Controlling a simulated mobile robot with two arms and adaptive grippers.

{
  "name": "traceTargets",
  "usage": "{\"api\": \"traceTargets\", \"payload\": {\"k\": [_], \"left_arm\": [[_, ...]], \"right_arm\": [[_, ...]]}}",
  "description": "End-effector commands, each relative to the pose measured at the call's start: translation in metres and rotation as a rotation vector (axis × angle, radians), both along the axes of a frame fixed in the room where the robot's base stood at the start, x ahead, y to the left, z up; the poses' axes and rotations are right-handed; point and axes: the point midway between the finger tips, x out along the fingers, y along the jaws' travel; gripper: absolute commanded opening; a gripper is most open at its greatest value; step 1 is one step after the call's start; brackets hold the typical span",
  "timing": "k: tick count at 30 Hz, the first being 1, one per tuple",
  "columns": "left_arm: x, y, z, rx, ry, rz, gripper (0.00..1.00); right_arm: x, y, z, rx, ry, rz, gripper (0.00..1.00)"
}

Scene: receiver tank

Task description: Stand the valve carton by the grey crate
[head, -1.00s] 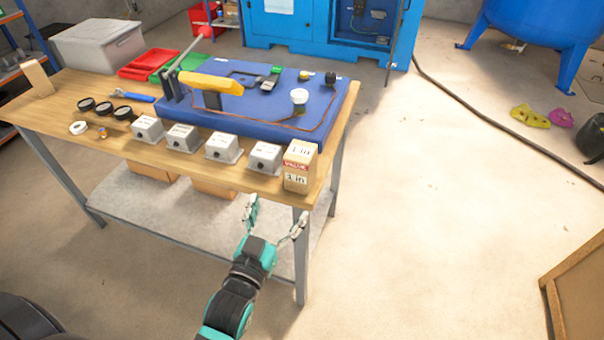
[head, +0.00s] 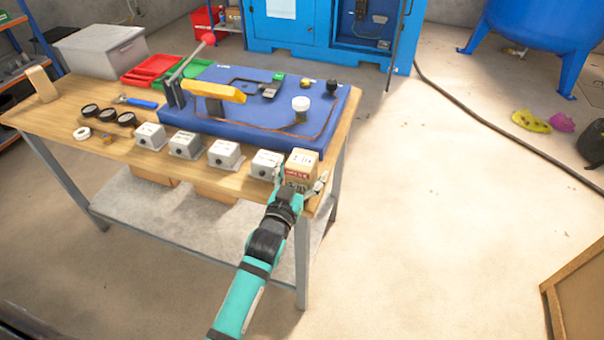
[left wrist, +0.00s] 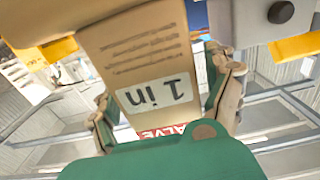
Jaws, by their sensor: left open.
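The valve carton (head: 301,160), a small tan box with a red band and "1 in" print, stands at the table's front right corner. My left gripper (head: 301,178) is open, with one finger on each side of the carton. In the left wrist view the carton (left wrist: 150,62) fills the space between the fingers, its "1 in" label upside down; I cannot tell whether the fingers touch it. The grey crate (head: 100,52), a lidded plastic box, stands at the table's back left. My right gripper is out of view.
Several grey boxes (head: 222,155) line the front edge left of the carton. A blue board (head: 240,115) with a yellow-handled lever lies behind them. Red (head: 150,72) and green trays sit beside the crate. Black round parts (head: 108,116) lie at the left.

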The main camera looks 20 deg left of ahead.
Motion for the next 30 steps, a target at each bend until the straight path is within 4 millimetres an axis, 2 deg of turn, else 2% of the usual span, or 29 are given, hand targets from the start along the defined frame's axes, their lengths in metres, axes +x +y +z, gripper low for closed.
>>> {"api": "traceTargets", "payload": {"k": [7,8,26,30], "left_arm": [[0.0025,-0.0002,-0.0003,-0.001,0.000,0.000,0.87],[0.0025,-0.0002,-0.0003,-0.001,0.000,0.000,0.84],[0.0025,-0.0004,0.0018,-0.001,-0.005,0.000,0.05],[0.0025,-0.0004,0.0018,-0.001,-0.004,0.000,0.05]], "right_arm": [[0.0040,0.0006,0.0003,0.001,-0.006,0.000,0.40],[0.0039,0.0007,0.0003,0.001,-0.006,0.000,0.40],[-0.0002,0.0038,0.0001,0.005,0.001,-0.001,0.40],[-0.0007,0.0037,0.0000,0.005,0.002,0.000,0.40]]}}
